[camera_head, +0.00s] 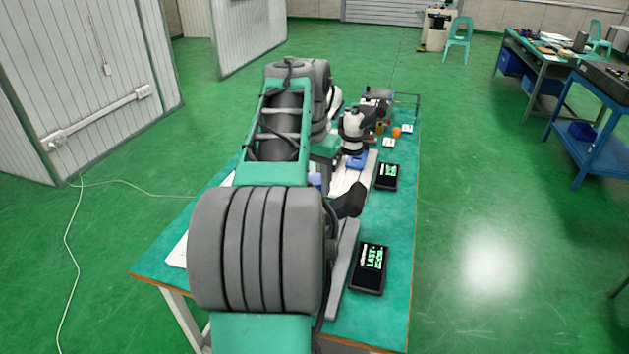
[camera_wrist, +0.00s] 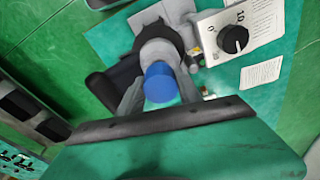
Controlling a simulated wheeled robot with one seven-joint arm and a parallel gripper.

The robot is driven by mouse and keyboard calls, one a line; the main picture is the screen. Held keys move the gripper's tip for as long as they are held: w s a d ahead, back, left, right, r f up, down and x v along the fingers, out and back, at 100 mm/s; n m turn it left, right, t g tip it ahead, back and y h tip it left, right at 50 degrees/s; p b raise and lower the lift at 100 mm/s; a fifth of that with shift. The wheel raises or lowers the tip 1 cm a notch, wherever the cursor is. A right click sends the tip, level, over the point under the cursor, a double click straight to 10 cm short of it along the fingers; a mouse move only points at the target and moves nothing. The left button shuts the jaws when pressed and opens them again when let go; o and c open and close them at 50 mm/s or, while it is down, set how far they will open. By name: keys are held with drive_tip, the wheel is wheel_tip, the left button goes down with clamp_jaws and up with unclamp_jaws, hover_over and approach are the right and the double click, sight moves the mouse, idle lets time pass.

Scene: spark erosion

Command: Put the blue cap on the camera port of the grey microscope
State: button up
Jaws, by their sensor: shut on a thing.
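The blue cap (camera_wrist: 160,83) is between the two grey fingers of my gripper (camera_wrist: 160,92) in the wrist view, and the gripper is shut on it. Just beyond the cap is a pale grey cylinder (camera_wrist: 158,50) with a black ring around it, part of what looks like the grey microscope. The cap overlaps this cylinder in the view; I cannot tell whether they touch. In the head view a pale grey and black microscope (camera_head: 353,130) stands at the far part of the teal bench. My arm hides much of the bench, and I cannot make out the gripper there.
A light box with a black knob (camera_wrist: 234,39) and white paper cards (camera_wrist: 261,72) lie right of the cylinder. Black displays (camera_head: 369,268) (camera_head: 386,177) lie along the right of the teal bench (camera_head: 398,235). An orange object (camera_head: 396,132) lies near the microscope.

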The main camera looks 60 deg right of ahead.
drive_tip(key=shift+f+b, duration=1)
drive_tip(key=shift+f, duration=0.1)
idle(0.6)
drive_tip(key=o, duration=1.4)
drive_tip(key=shift+o, duration=0.4)
drive_tip(key=o, duration=0.4)
drive_tip(key=shift+r+p, duration=3.35)
drive_tip(key=shift+r, duration=0.25)
